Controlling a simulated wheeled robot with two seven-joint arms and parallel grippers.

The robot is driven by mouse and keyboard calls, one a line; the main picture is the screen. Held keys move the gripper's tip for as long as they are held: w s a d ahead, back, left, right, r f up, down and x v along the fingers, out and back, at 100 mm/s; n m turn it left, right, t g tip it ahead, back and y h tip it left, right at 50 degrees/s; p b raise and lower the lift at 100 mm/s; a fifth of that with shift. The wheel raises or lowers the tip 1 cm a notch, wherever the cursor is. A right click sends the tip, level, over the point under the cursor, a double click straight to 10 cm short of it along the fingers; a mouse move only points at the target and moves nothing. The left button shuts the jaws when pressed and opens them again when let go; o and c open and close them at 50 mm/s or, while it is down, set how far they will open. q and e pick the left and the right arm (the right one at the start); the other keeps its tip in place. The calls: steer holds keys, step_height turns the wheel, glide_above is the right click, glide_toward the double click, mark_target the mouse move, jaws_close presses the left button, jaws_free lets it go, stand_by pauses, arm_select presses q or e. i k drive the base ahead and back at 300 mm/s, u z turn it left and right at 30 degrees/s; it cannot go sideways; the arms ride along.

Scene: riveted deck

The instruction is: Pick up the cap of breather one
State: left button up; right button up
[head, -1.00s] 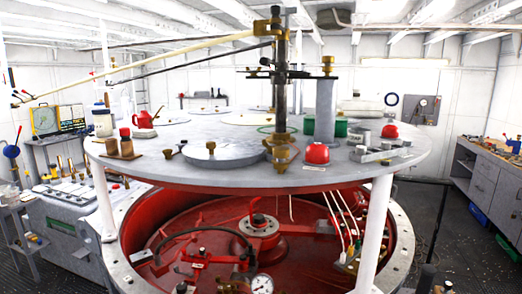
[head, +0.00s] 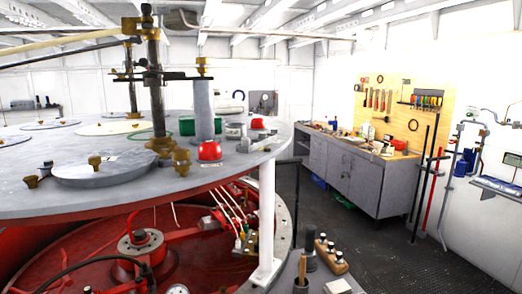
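Two red domed caps sit on the round grey deck plate (head: 40,200). The nearer red cap (head: 210,150) is near the plate's front right edge, beside brass fittings. The farther red cap (head: 257,123) is near the right rim, behind small grey blocks. I cannot tell which of them, if either, belongs to breather one; no label is readable. Neither of my grippers is in view.
A post with a lever (head: 155,80) and a grey column (head: 204,110) rise from the plate. A white leg (head: 267,225) supports its right side. A wooden block with knobs (head: 331,257) is at the bottom.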

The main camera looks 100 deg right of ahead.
mark_target(210, 150)
steer(key=z, duration=2.05)
